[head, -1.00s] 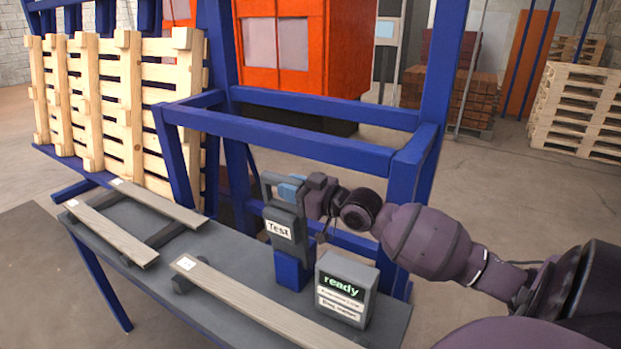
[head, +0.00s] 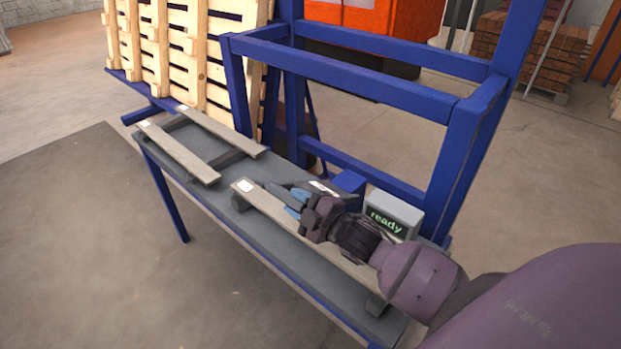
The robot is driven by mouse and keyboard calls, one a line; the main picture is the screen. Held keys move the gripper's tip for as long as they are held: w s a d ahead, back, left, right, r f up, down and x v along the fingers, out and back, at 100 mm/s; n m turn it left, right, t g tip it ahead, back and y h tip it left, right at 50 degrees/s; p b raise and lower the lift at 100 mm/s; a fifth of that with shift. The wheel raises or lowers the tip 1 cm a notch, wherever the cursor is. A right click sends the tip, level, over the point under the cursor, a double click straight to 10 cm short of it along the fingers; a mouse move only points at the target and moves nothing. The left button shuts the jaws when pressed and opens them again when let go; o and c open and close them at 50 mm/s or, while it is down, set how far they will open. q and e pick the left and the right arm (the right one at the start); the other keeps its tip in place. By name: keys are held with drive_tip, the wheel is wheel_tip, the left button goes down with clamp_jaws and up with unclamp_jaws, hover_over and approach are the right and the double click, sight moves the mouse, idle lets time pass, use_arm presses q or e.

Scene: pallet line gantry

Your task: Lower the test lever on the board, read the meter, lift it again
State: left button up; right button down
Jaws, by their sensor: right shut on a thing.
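The grey test lever (head: 281,197) is tipped down toward the front in the head view, low over a wooden plank. Its "Test" label (head: 326,188) is seen at a steep angle, and the blue block (head: 349,182) is behind it. My right gripper (head: 297,203) is shut on the lever's handle, and its purple wrist hides part of the lever. The grey meter box (head: 403,209) stands to the right and its display (head: 386,221) reads "ready" in green. My arm hides the lower part of the meter. My left gripper is out of view.
Wooden planks (head: 190,155) lie on the grey bench (head: 262,226). A blue frame (head: 360,76) rises behind it, with a wooden pallet (head: 190,40) leaning at the back left. The floor in front is clear.

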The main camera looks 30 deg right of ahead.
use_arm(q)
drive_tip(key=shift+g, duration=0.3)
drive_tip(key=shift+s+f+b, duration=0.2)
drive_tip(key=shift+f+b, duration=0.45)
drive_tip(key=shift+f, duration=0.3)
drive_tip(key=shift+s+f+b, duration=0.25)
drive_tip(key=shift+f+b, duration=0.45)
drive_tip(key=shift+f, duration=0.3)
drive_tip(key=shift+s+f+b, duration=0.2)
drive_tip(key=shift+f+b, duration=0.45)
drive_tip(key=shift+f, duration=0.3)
use_arm(e)
drive_tip(key=s+a+f+n, duration=0.1)
drive_tip(key=a+f+n, duration=0.2)
drive_tip(key=f, duration=0.6)
drive_tip(key=shift+a+f+n, duration=0.15)
drive_tip(key=shift+f+n, duration=0.1)
drive_tip(key=shift+n, duration=0.75)
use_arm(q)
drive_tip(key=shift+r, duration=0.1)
use_arm(e)
drive_tip(key=c, duration=0.9)
unclamp_jaws()
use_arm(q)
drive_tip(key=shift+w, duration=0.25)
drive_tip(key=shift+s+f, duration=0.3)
use_arm(e)
drive_tip(key=v, duration=1.1)
drive_tip(key=shift+w, duration=0.1)
